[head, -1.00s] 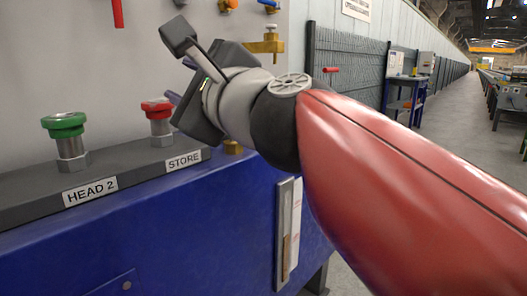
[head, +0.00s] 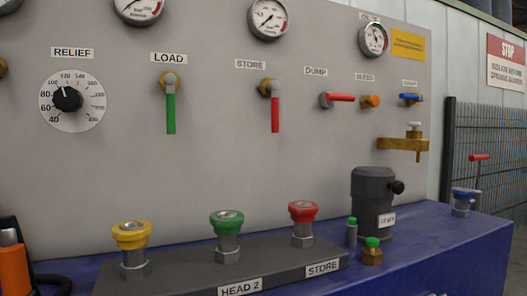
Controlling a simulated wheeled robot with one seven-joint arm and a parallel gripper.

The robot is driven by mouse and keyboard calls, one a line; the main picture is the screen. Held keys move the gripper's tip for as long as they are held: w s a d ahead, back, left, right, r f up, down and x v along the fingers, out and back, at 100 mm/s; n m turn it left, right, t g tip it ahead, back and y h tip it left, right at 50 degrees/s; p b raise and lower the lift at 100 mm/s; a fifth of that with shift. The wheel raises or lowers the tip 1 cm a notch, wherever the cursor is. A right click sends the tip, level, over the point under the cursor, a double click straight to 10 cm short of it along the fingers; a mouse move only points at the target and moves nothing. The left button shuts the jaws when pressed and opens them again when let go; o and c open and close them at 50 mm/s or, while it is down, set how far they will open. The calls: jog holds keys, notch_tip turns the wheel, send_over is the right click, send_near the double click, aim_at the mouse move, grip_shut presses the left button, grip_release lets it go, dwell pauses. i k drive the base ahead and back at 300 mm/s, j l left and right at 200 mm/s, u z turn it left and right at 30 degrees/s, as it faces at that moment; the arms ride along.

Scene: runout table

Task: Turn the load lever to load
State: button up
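The load lever (head: 170,105) has a green handle on a brass fitting. It hangs straight down on the grey panel under the LOAD label (head: 169,58). The store lever (head: 274,108), with a red handle, also hangs straight down to its right, under the STORE label. My gripper is not in the head view now, so I cannot see whether it is open or shut. Nothing hides the load lever.
A relief dial (head: 72,100) is left of the load lever. The red dump lever (head: 340,98) lies horizontal to the right. Below, yellow (head: 131,235), green (head: 227,223) and red (head: 303,211) capped fittings stand on a dark block.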

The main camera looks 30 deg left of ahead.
aim_at(170, 80)
jog(key=u, duration=1.9)
